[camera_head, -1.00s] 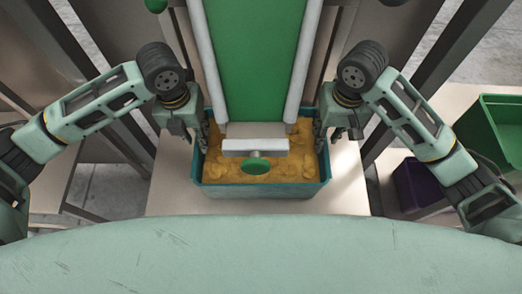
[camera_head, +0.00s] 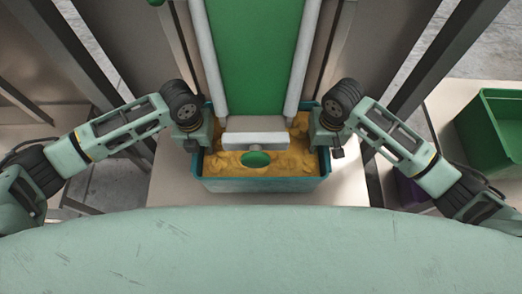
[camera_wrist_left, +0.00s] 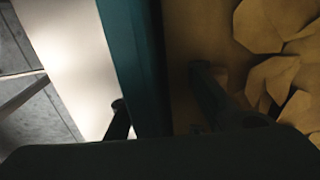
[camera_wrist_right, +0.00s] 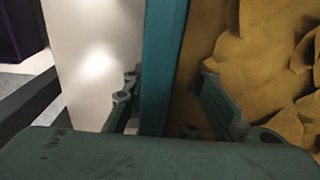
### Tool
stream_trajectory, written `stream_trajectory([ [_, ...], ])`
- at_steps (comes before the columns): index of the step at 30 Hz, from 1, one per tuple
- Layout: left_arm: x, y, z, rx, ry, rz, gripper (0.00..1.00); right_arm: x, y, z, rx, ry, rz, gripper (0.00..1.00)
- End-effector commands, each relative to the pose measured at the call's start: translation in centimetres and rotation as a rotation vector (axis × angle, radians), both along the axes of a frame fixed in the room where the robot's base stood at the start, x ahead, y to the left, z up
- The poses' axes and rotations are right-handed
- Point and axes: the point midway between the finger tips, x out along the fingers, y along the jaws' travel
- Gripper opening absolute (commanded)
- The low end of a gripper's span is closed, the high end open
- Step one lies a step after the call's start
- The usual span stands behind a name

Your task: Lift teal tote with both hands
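The teal tote (camera_head: 262,186), filled with yellow-brown chip-like pieces (camera_head: 285,163), sits on a pale surface below a conveyor end. My left gripper (camera_head: 193,146) is at its left wall and my right gripper (camera_head: 331,148) at its right wall. In the left wrist view, the fingers (camera_wrist_left: 160,100) stand on either side of the teal wall (camera_wrist_left: 143,60), one outside and one over the contents. In the right wrist view, the fingers (camera_wrist_right: 168,92) also straddle the wall (camera_wrist_right: 160,50), with gaps showing. The fingertips are mostly hidden in the head view.
A green conveyor belt (camera_head: 254,60) with pale side rails overhangs the tote's far part. A white bar with a green disc (camera_head: 256,159) is above the contents. A green bin (camera_head: 492,130) and a dark purple bin (camera_head: 412,190) stand at right. Metal posts flank the conveyor.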

Motion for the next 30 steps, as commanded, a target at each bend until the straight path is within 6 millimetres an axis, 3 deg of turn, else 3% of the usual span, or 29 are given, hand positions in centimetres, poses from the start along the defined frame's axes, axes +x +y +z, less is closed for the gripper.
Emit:
stream_trajectory([
  [12, -0.04, -0.05, -0.72, 0.0, 0.001, -0.001, 0.25, -0.03, 0.03, -0.71, 0.0, 0.0, 0.001, 0.25],
  [21, -0.02, -0.05, -0.68, -0.001, 0.0, 0.0, 0.0, -0.02, 0.01, -0.68, -0.001, 0.0, 0.001, 0.0],
  [30, -0.01, -0.03, -0.66, 0.0, 0.0, 0.0, 0.0, -0.02, -0.01, -0.67, -0.001, 0.0, 0.0, 0.0],
])
